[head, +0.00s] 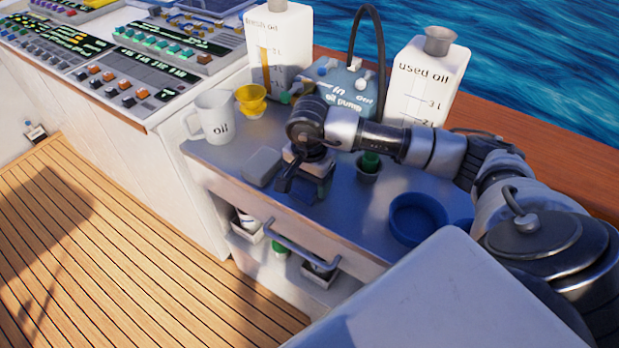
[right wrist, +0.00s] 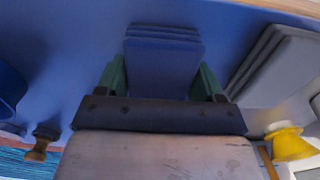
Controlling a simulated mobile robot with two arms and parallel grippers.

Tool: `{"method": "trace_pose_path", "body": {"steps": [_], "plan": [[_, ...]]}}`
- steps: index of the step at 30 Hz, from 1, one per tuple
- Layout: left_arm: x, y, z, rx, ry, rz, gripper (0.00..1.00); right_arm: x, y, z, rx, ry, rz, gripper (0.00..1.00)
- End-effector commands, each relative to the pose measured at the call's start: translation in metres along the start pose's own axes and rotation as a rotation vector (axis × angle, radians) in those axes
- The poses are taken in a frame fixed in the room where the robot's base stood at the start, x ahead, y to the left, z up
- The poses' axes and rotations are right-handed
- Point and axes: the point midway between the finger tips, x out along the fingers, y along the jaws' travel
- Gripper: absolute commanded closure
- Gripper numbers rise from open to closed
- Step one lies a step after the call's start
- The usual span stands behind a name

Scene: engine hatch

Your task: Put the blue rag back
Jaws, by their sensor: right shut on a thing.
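My right gripper (head: 305,183) reaches down over the grey counter (head: 340,205), just right of a folded grey rag (head: 262,165). In the right wrist view its green-padded fingers (right wrist: 160,82) stand on both sides of the folded blue rag (right wrist: 164,62) and are shut on it. The rag looks like a neat stack of layers. In the head view the gripper mostly hides it. I cannot tell whether it touches the counter. The grey rag also shows in the right wrist view (right wrist: 275,68). My left gripper is not in view.
A white oil jug (head: 213,117), yellow funnel (head: 251,100), oil pump (head: 343,85) and used oil container (head: 428,80) stand along the back. A green-topped item (head: 369,164) and blue round dish (head: 417,218) are to the right. Below are a handle rail (head: 300,246) and an open shelf.

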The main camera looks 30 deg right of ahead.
Motion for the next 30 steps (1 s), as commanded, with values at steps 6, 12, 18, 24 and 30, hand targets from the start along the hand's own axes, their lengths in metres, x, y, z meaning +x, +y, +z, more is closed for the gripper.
{"method": "trace_pose_path", "body": {"steps": [6, 12, 18, 24, 30], "plan": [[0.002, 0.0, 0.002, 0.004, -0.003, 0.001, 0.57, 0.001, 0.0, 0.0, 0.0, 0.001, -0.002, 0.67], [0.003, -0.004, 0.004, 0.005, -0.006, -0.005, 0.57, 0.001, 0.0, 0.0, 0.0, 0.0, -0.002, 0.13], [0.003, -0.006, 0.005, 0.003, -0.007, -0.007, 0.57, 0.001, 0.0, 0.0, 0.0, 0.0, -0.002, 0.07], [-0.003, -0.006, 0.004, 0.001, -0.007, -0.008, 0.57, -0.004, -0.001, 0.0, 0.0, 0.0, -0.002, 0.07], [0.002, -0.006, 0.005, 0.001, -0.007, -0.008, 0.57, -0.037, -0.002, -0.001, -0.001, 0.002, -0.008, 0.07]]}}
